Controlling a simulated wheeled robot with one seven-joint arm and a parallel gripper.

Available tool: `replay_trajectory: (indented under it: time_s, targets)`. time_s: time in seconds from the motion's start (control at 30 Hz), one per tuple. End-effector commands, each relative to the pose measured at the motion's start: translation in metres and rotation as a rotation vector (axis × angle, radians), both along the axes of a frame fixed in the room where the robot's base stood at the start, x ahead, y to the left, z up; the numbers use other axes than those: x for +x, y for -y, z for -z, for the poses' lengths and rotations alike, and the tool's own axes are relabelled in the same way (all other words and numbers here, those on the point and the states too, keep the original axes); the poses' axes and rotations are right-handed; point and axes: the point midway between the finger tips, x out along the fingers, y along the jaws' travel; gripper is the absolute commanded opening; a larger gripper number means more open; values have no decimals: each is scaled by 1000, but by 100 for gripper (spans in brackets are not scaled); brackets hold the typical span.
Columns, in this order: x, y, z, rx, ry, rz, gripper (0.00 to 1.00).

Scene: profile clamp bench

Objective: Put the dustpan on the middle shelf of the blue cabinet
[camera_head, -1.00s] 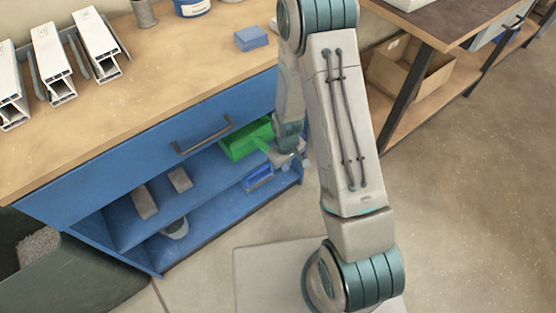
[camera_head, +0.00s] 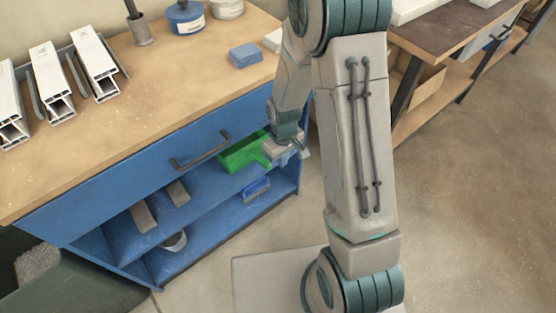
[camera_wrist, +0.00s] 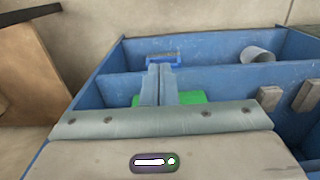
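The green dustpan (camera_head: 238,155) lies on the middle shelf of the blue cabinet (camera_head: 100,190), at its right end. Its handle side points right, toward my gripper (camera_head: 290,152). In the wrist view, green parts of the dustpan (camera_wrist: 192,97) show on both sides of my gripper (camera_wrist: 160,68). The two fingers lie close together and nothing shows between them. The fingers hide the middle of the dustpan, and my palm hides its near part. I cannot tell whether they touch it.
Grey blocks (camera_head: 178,193) lie farther left on the middle shelf. A blue object (camera_head: 256,188) and a grey cup-like item (camera_head: 174,241) are on the bottom shelf. The drawer handle (camera_head: 200,152) juts out above. A dark bin (camera_head: 80,290) stands at the left.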

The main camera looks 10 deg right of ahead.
Motion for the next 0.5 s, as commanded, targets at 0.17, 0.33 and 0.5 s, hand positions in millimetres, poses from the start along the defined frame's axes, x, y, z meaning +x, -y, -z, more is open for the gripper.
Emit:
replay_trajectory:
  time_s: [0.17, 0.33, 0.5]
  targets:
    - [-2, 6, -25, -2, 17, 36, 0]
    - [-15, 19, -78, -2, 49, 126, 0]
    - [-41, 34, -133, 2, 81, 233, 0]
